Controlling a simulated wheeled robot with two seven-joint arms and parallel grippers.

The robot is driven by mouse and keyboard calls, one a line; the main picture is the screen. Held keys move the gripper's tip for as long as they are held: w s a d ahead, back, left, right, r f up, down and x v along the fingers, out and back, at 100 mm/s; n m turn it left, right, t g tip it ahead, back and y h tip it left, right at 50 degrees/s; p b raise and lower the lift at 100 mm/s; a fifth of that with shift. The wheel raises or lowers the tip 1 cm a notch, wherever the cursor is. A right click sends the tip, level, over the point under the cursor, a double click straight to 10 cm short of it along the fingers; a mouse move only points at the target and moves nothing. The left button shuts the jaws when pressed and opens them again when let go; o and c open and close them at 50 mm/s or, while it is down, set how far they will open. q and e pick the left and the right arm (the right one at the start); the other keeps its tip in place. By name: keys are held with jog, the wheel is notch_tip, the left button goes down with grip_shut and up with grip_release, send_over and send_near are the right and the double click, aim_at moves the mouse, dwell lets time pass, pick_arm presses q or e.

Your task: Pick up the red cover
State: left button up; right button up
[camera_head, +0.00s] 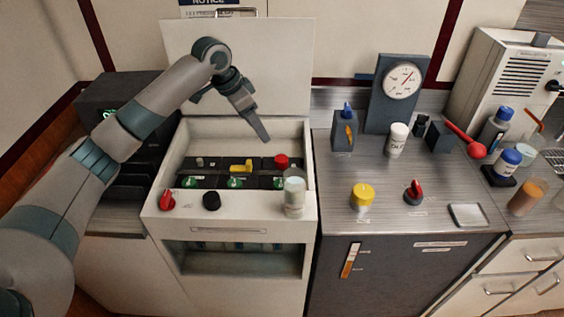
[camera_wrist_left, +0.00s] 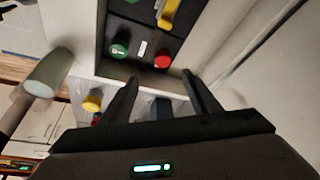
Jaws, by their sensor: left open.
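The red cover (camera_head: 281,161) looks like a small round red cap at the right end of the back row in the open white breaker box (camera_head: 230,222). It also shows in the left wrist view (camera_wrist_left: 163,62), just beyond and between the fingertips. My left gripper (camera_head: 262,133) is open and empty, pointing down above the back of the box, a little behind and left of the cap. In the left wrist view both fingers (camera_wrist_left: 162,82) are spread and apart from the cap. My right gripper is not in view.
A yellow handle (camera_head: 241,166) lies left of the cap, and green knobs (camera_head: 235,183) stand in front. A translucent cylinder (camera_head: 294,194) stands on the box's front right ledge. The raised lid (camera_head: 285,65) is behind. The counter holds a yellow-topped jar (camera_head: 362,197) and a gauge (camera_head: 402,80).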

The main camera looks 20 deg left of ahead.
pick_arm(q)
jog(key=p, duration=0.3)
send_near(280, 159)
jog(key=shift+s+d+f, duration=0.1)
jog(key=shift+f, duration=0.5)
jog(key=shift+d+f, duration=0.15)
jog(key=shift+f, duration=0.5)
jog(key=shift+d+f+p, duration=0.15)
jog(key=shift+f+p, duration=0.15)
jog(key=shift+f, duration=0.4)
jog(key=shift+w, duration=0.2)
jog(key=shift+w+d+f+p, duration=0.35)
jog(key=shift+w+f+p, duration=0.2)
jog(key=shift+p, duration=0.1)
jog(key=p+x, duration=0.1)
jog(key=x, duration=0.1)
jog(key=shift+w+d+f, duration=0.1)
jog(key=shift+w+f, duration=0.25)
jog(key=shift+f, duration=0.4)
